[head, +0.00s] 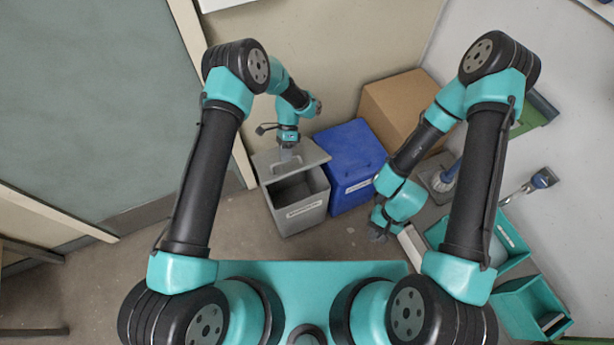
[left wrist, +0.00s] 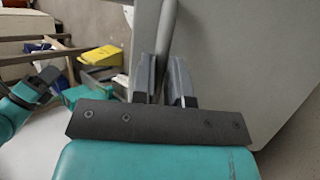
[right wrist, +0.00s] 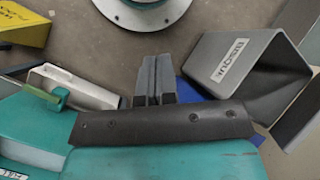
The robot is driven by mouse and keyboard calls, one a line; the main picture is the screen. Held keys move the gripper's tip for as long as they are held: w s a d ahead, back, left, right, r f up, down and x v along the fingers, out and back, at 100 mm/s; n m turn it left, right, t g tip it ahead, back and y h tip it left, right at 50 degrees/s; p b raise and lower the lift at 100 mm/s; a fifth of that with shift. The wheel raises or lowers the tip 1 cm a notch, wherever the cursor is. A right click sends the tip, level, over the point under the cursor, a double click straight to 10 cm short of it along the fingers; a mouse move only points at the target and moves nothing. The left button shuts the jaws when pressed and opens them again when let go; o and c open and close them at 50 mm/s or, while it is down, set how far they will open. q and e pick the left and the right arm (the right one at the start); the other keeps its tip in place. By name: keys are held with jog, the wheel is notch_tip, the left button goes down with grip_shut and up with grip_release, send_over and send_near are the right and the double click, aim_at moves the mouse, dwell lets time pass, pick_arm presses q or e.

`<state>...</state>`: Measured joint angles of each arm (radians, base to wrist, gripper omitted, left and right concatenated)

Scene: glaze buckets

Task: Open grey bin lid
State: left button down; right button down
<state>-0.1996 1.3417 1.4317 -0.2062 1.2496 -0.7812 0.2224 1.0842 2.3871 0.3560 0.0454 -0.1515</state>
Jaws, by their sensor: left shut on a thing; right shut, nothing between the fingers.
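The grey bin (head: 298,213) stands on the floor near the wall, with a white label on its front. Its grey lid (head: 313,155) is lifted at the back, and the dark opening shows in front of it. My left gripper (head: 286,154) is at the lid and shut on its edge; the left wrist view shows the lid (left wrist: 225,60) between and beside the fingers (left wrist: 165,82). My right gripper (head: 379,224) is shut and empty, to the right of the bin. The right wrist view shows its closed fingers (right wrist: 154,80) apart from the grey bin (right wrist: 235,70).
A blue bin (head: 350,165) with a lid stands close at the grey bin's right. A cardboard box (head: 398,108) is behind it. Teal trays (head: 533,305) lie at the right. The floor left of the grey bin is clear.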

pick_arm(q)
jog(key=shift+w+a+f, duration=0.1)
jog(key=shift+w+a, duration=0.1)
jog(key=shift+w, duration=0.05)
pick_arm(e)
jog(key=s+a+m+g+y, duration=0.3)
jog(key=s+a+y, duration=0.1)
jog(key=s+a, duration=0.25)
jog(key=w+a+m+t+y, duration=0.3)
jog(key=a+m+t+y, duration=0.1)
jog(key=a+m+y, duration=0.4)
jog(key=w+a+f+m+t+y, duration=0.15)
jog(key=w+a+m+t, duration=0.25)
jog(key=w+m+t, duration=0.55)
jog(key=w+d+f+m+t+h, duration=0.3)
jog(key=f+m+t+h, duration=0.3)
jog(key=t+h, duration=0.4)
jog(key=shift+w+f+t, duration=0.65)
jog(key=shift+w+t, duration=0.1)
jog(key=shift+t, duration=0.3)
jog(key=shift+a+m, duration=0.1)
jog(key=shift+m, duration=0.15)
